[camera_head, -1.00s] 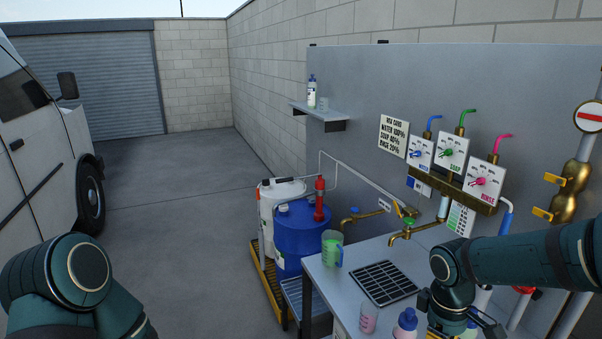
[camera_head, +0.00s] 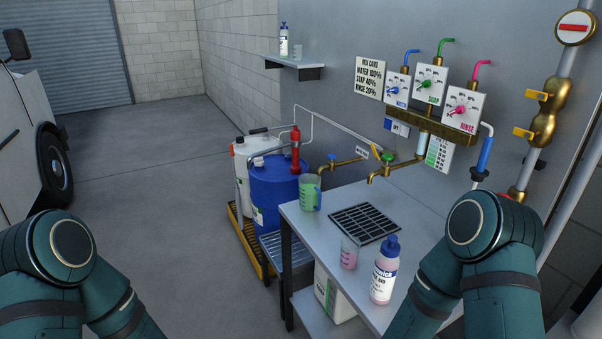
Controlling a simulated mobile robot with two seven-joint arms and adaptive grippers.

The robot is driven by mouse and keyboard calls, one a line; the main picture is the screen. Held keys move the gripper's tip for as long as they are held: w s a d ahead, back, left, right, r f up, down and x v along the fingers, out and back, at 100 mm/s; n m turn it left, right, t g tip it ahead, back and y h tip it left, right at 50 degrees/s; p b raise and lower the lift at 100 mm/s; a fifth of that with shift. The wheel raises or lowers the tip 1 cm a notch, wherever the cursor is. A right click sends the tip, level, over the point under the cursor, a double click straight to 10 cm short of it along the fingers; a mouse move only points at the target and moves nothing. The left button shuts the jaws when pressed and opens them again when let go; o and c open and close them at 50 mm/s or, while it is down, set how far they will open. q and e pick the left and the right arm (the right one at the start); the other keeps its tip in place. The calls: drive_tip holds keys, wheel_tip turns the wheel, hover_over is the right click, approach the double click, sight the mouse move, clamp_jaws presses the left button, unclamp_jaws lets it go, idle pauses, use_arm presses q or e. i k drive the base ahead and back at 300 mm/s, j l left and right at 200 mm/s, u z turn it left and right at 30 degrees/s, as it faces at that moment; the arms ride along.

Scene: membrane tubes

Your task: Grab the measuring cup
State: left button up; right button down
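A green translucent jug with a handle (camera_head: 309,193) stands upright near the far left corner of the metal table (camera_head: 318,229). A smaller clear cup with pink markings (camera_head: 349,254) stands upright on the table, in front of the black drain grate (camera_head: 364,224). Either could be the measuring cup; I cannot tell which. My arms come in at the lower left and lower right, and both grippers are outside the picture. Nothing is seen touching either vessel.
Brass taps (camera_head: 381,174) reach over the table's back. A blue drum (camera_head: 276,195) stands left of the table. Open floor lies further left.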

sight(350, 246)
drive_tip(key=z, duration=0.95)
drive_tip(key=j+z, duration=0.2)
drive_tip(key=z, duration=0.2)
drive_tip(key=i+j+z, duration=0.1)
drive_tip(key=j+z, duration=0.15)
drive_tip(key=z, duration=0.15)
drive_tip(key=j+z, duration=0.25)
drive_tip(key=z, duration=0.15)
drive_tip(key=k+j+z, duration=0.1)
drive_tip(key=j+z, duration=0.15)
drive_tip(key=j, duration=0.2)
drive_tip(key=k+j+z, duration=0.1)
drive_tip(key=j+z, duration=0.15)
drive_tip(key=j, duration=0.25)
